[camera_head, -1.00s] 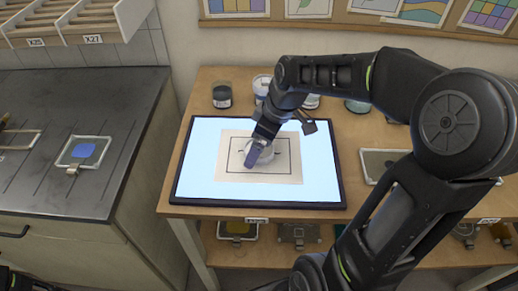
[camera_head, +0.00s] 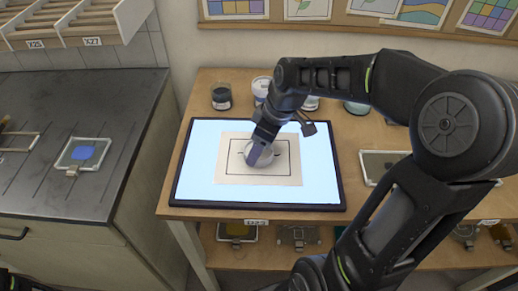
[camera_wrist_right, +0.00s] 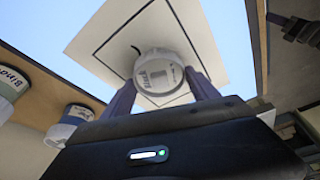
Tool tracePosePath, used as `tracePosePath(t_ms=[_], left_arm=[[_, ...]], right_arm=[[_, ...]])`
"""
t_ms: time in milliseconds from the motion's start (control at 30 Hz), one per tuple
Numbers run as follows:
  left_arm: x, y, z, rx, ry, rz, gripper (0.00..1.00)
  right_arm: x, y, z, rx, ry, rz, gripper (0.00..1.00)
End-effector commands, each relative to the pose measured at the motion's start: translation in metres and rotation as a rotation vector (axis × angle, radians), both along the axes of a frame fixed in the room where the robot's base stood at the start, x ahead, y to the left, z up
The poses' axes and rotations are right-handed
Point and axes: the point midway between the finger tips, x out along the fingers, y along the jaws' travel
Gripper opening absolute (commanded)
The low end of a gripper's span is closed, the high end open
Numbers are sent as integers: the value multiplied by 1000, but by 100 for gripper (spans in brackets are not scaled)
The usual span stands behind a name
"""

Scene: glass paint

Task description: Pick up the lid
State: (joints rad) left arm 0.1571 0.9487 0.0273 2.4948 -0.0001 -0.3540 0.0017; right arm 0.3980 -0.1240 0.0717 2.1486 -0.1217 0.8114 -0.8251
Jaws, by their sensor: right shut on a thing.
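A round white lid (camera_wrist_right: 160,75) with printed lettering sits between the two fingers of my right gripper (camera_wrist_right: 163,95) in the wrist view. In the head view the white lid (camera_head: 272,153) shows partly behind the gripper (camera_head: 258,152), over the middle of a paper sheet (camera_head: 288,178) with a drawn rectangle. My right gripper is shut on the lid. I cannot tell whether the lid touches the sheet or is slightly above it. My left gripper is not in view.
The sheet lies on a bright light panel (camera_head: 200,165) on a wooden table (camera_head: 200,95). Several jars, such as a dark one (camera_head: 221,97), stand behind the panel. A glass tray (camera_head: 375,165) is at right. A dark counter (camera_head: 40,195) is at left.

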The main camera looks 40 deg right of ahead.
Motion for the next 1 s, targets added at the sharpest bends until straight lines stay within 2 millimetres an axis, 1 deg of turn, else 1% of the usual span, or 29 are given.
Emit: tracePosePath(t_ms=[133,267,600,700,800,1000], left_arm=[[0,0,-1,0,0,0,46],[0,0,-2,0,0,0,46],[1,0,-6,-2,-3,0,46],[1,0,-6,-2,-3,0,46],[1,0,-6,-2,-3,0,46],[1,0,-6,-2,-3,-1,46]], right_arm=[[0,0,5,0,-1,0,33],[1,0,19,-1,-4,-1,33],[1,0,83,-1,-5,1,33],[1,0,95,-1,-1,1,33],[0,0,100,0,0,1,33],[0,0,100,0,0,0,33]])
